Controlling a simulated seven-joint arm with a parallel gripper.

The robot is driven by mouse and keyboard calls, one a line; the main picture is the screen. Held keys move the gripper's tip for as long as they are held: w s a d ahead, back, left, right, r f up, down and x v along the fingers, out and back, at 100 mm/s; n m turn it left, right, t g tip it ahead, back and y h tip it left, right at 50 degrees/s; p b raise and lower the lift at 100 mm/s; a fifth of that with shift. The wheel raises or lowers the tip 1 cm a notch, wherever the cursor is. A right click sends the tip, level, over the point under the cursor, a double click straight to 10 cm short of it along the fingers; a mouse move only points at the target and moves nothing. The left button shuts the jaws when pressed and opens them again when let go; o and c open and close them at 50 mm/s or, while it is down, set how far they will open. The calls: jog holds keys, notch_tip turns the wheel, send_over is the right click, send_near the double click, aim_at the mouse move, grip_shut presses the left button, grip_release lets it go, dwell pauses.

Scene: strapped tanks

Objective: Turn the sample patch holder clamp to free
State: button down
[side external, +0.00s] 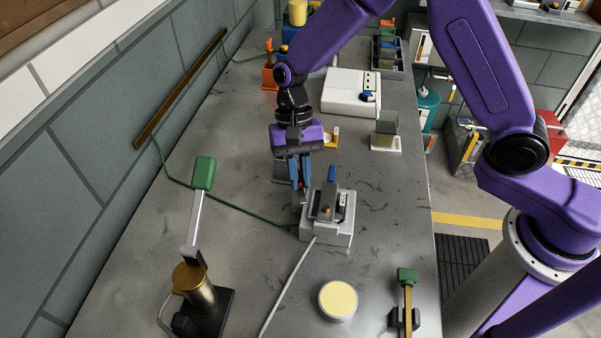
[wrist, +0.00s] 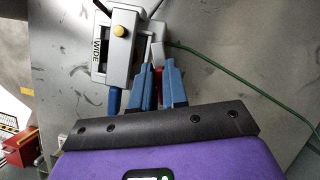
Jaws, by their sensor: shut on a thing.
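A grey box-shaped device (side external: 340,238), which I take for the patch holder, stands on the bench with a brass knob (wrist: 119,30) and a blue-ended lever (side external: 331,174) on top. The wrist view shows part of its body (wrist: 125,73), a "WIDE" label (wrist: 97,50) and the blue lever end (wrist: 113,102). My gripper (side external: 301,188) points down at the device's left side in the side view. Its blue fingers (wrist: 157,72) are closed around a small red part (wrist: 159,76), mostly hidden between them. I cannot tell whether this red part is the clamp's handle.
A green cord (side external: 245,210) and a white cable (side external: 285,285) run to the device. A round cream-topped pot (side external: 338,299) and a green-handled lever on a brass post (side external: 195,280) stand nearer the camera. A white box (side external: 345,92) stands behind my gripper.

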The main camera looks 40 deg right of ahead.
jog(key=shift+w+a+m+t+y, duration=0.1)
jog(key=shift+m+t+y, duration=0.25)
jog(key=shift+m, duration=0.75)
jog(key=shift+w+a+m+t+y, duration=0.1)
jog(key=shift+m+t+y, duration=0.2)
jog(key=shift+m, duration=0.8)
jog(key=c, duration=1.1)
grip_release()
jog(key=shift+c, duration=0.2)
jog(key=v, duration=1.7)
jog(key=shift+d+r, duration=0.2)
jog(key=shift+d, duration=0.05)
